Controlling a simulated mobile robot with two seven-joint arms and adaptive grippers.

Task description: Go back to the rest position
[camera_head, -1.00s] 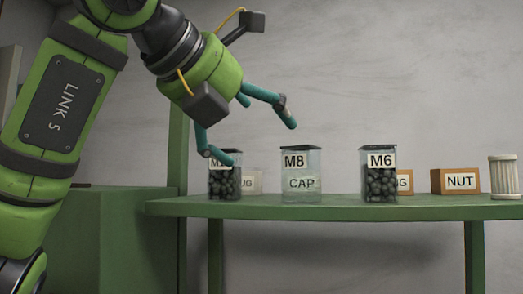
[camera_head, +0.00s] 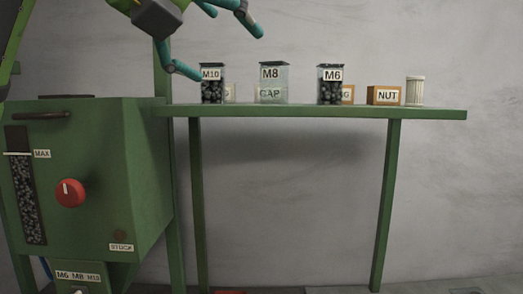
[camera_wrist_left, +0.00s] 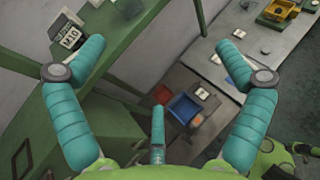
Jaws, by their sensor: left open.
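My left gripper (camera_head: 229,54) is at the top left of the head view, with teal fingers spread apart and nothing between them. One fingertip appears close to the M10 jar (camera_head: 212,84), but I cannot tell whether they touch. In the left wrist view the open fingers (camera_wrist_left: 161,44) show with empty space between them, and the M10 jar (camera_wrist_left: 70,32) is beyond the left fingertip. My right gripper is not in view.
A green shelf (camera_head: 430,114) holds the M8 jar (camera_head: 273,82), M6 jar (camera_head: 330,86), NUT box (camera_head: 384,95) and a white ribbed cylinder (camera_head: 415,91). A green machine (camera_head: 110,150) with a red knob (camera_head: 70,192) stands left. The wrist view shows a blue bin (camera_wrist_left: 184,107) below.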

